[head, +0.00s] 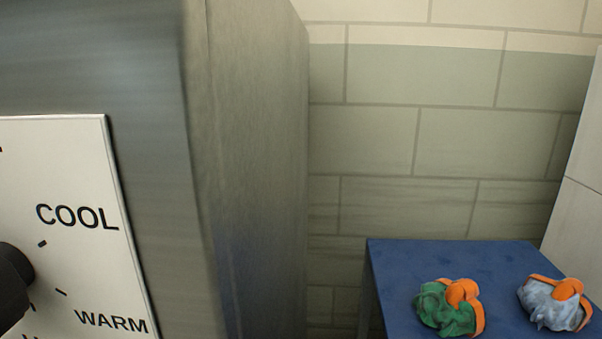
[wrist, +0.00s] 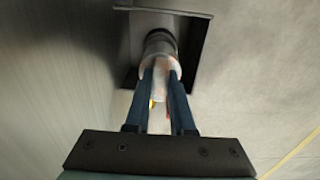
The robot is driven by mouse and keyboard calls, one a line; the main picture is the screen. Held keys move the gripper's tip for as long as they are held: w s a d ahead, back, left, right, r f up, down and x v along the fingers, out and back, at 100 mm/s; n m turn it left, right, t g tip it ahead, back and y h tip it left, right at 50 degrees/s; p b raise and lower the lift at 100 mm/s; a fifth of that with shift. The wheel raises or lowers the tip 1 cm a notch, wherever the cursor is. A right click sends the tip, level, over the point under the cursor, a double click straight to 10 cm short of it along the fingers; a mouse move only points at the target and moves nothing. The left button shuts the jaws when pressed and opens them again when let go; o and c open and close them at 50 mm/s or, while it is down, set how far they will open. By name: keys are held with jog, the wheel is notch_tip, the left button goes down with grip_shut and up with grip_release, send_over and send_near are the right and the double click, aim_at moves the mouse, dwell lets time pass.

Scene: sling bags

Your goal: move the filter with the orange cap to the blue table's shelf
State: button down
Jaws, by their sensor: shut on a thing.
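In the wrist view my gripper (wrist: 161,78) is shut on a pale, whitish cylinder (wrist: 158,72), which looks like the filter. Its far end meets a dark round part inside a dark square bracket or recess. I cannot tell whether it is seated there or only in front of it. Small yellow and reddish specks show between the fingers, but no orange cap is clear. In the head view the blue table (head: 400,268) stands at the lower right. Its top shows, but its shelf is hidden below the frame. My gripper is not in the head view.
A green and orange sling bag (head: 440,308) and a grey-blue and orange one (head: 547,311) lie on the blue tabletop. A large metal cabinet (head: 255,150) with a COOL/WARM dial panel (head: 75,270) fills the left. The dark bracket (wrist: 195,38) surrounds the held thing closely.

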notch_tip(320, 180, up, 4)
jog(key=p, duration=0.4)
dwell(0.4)
